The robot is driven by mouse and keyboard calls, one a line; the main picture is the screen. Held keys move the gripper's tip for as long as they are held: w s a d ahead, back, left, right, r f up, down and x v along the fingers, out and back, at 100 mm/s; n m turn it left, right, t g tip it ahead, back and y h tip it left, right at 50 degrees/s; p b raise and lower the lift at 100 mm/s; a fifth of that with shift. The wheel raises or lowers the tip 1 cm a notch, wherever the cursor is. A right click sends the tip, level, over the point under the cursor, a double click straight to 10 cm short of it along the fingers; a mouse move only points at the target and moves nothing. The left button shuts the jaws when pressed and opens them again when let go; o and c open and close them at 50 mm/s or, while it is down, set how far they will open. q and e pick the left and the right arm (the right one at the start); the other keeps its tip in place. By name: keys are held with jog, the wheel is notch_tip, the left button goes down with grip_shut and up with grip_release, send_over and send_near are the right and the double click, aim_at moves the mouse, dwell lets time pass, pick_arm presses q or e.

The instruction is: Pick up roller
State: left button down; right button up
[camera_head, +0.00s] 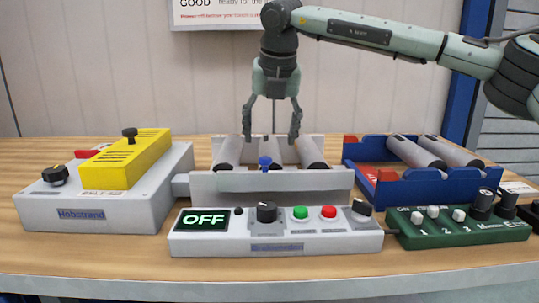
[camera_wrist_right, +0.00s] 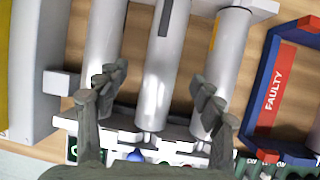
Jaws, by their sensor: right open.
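My right gripper (camera_head: 271,138) is open and points down above the grey roller rack (camera_head: 270,181). Several fingers show, and they appear to hold nothing. The rack holds three light grey rollers side by side: a left one (camera_head: 229,151), a middle one (camera_head: 273,152) and a right one (camera_head: 311,151). In the right wrist view the middle roller (camera_wrist_right: 160,70) lies between my spread fingers (camera_wrist_right: 158,100), and it carries a dark grey strip. The right roller (camera_wrist_right: 226,60) has a yellow mark. I cannot tell how far the fingertips are above the rollers. My left gripper is not in view.
A blue tray (camera_head: 412,191) with two rollers stands right of the rack; its red label reads FAULTY (camera_wrist_right: 274,85). A grey machine with a yellow cover (camera_head: 125,158) stands left. In front are an OFF control panel (camera_head: 275,242) and a green switch box (camera_head: 455,228).

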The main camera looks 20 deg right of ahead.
aim_at(271, 147)
jog(key=x, duration=0.4)
jog(key=shift+d+f+p, duration=0.2)
jog(key=shift+f+p, duration=0.1)
jog(key=shift+f, duration=0.05)
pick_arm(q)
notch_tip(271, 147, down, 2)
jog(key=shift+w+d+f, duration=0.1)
pick_arm(e)
jog(key=shift+s, duration=0.1)
jog(key=c, duration=1.5)
jog(key=shift+r, duration=0.1)
grip_shut()
